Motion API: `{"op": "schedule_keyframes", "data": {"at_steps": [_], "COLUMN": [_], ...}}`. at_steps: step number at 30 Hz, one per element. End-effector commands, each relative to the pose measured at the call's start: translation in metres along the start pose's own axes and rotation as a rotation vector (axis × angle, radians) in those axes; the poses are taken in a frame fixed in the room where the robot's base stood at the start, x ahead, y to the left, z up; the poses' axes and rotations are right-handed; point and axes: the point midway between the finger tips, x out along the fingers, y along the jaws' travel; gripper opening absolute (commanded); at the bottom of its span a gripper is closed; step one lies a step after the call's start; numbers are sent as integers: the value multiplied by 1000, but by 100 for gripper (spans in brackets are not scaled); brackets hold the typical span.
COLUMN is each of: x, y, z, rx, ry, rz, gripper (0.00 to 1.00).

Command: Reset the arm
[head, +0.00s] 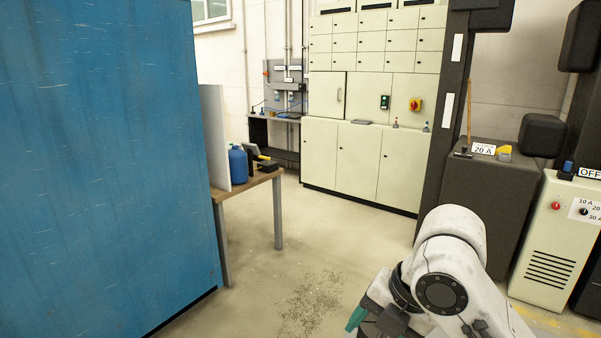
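My arm (447,270) shows at the bottom right of the head view, white with dark joints. It is bent, with its links running down out of the picture. A dark part with a teal piece (357,317) shows at its lower left, at the bottom edge. I cannot tell whether this belongs to the gripper. The gripper's fingertips are not seen, and nothing held is visible.
A large blue panel (105,160) fills the left side. A wooden table (262,181) with a blue bottle (237,164) stands beside it. Cream cabinets (365,165) line the back. A dark machine (487,195) and a cream control box (553,240) stand right. The middle floor is clear.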

Motion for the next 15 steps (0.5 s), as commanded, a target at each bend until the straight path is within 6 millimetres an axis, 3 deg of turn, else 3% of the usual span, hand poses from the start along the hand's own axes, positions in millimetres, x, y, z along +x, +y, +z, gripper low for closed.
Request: {"op": "schedule_keyframes", "data": {"at_steps": [4,8,11,15], "x": [23,45,65,97], "y": [8,0,-17,-56], "z": [-17,-27,-35,-50], "rx": [293,601,851,1210], "ry": [42,82,111,132], "rz": [130,208,240,241], "gripper": [62,62,62,62]}}
